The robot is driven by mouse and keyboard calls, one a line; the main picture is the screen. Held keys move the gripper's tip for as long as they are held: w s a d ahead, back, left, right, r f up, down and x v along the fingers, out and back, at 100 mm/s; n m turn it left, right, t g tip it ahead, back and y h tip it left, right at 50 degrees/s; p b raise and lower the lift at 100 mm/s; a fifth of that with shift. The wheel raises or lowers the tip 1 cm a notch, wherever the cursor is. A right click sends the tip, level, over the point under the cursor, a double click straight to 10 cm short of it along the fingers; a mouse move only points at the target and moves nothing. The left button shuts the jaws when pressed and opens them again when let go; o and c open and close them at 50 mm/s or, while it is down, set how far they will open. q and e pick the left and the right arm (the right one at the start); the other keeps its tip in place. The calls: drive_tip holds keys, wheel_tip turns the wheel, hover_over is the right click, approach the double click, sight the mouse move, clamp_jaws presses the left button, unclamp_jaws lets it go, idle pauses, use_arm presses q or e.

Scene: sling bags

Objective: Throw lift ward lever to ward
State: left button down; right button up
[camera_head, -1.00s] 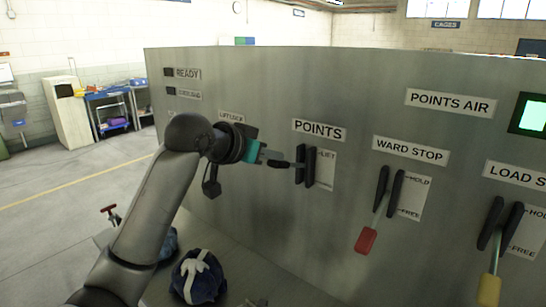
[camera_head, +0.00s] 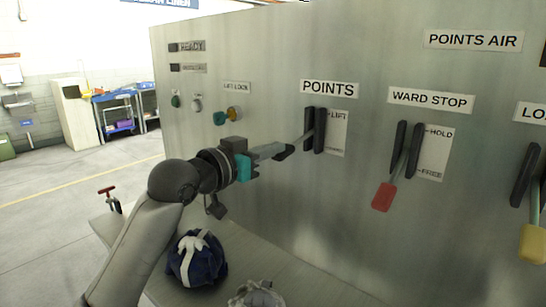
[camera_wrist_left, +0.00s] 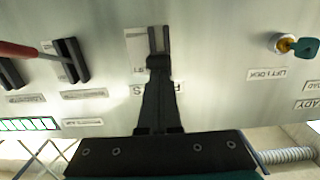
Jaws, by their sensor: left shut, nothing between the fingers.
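The lift/ward lever (camera_head: 285,152) stands out from the slot under the POINTS sign. Its dark handle is at the slot's lower end and its pale shaft slopes up to the slot (camera_head: 314,130). The label beside it reads LIFT at the top; the lower word is too faint to read. My left gripper (camera_head: 270,151) is shut and empty at the handle. I cannot tell whether it touches. In the left wrist view the shut fingers (camera_wrist_left: 158,65) point at the slot's dark bars (camera_wrist_left: 158,39) and hide the handle. My right gripper is out of view.
The WARD STOP lever with a red handle (camera_head: 384,196) hangs to the right, and a yellow handle (camera_head: 533,243) is further right. The LIFT LOCK key (camera_head: 220,118) is at upper left. A blue bag (camera_head: 196,262) and a grey item (camera_head: 257,294) lie on the ledge below.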

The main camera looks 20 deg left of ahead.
use_arm(q)
drive_tip(key=shift+t+h, duration=0.3)
drive_tip(key=shift+t, duration=0.5)
drive_tip(key=f+b, duration=0.2)
drive_tip(key=f, duration=0.1)
drive_tip(key=f+b, duration=0.1)
drive_tip(key=shift+w+d+f+b, duration=0.15)
drive_tip(key=shift+w+f+b, duration=0.15)
drive_tip(key=shift+w, duration=0.05)
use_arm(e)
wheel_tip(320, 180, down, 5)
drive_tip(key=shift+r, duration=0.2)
use_arm(q)
drive_tip(key=shift+f, duration=0.25)
drive_tip(key=shift+r, duration=0.1)
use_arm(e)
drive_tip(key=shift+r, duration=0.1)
